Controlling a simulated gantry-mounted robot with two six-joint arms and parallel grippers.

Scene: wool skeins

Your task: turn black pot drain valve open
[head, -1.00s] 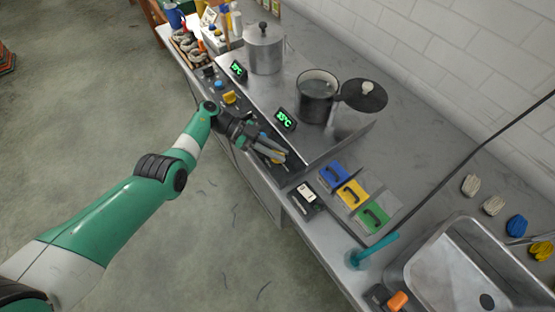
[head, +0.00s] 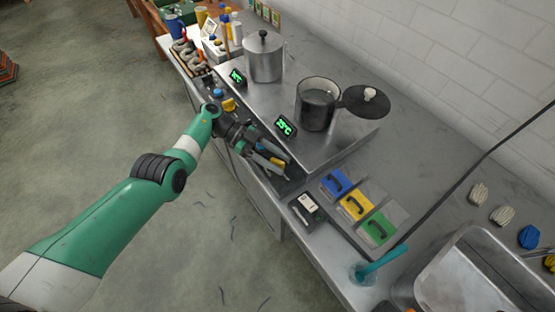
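The black pot (head: 316,112) stands without its lid on the raised steel stove top, dark inside. Its black lid (head: 366,101) lies beside it to the right. My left gripper (head: 279,167) is at the front of the stove, below the pot and the green display (head: 285,127). Its two fingers look spread, with a yellow piece (head: 278,161) and a small blue piece (head: 260,147) near them. I cannot tell whether the fingers touch these or which belongs to the pot's drain valve. My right gripper is not in view.
A steel pot (head: 264,58) with a lid stands further left on the stove. Blue, yellow and green handled blocks (head: 355,205) lie to the right, beside a small white-faced device (head: 306,206). A sink (head: 475,275) is at lower right.

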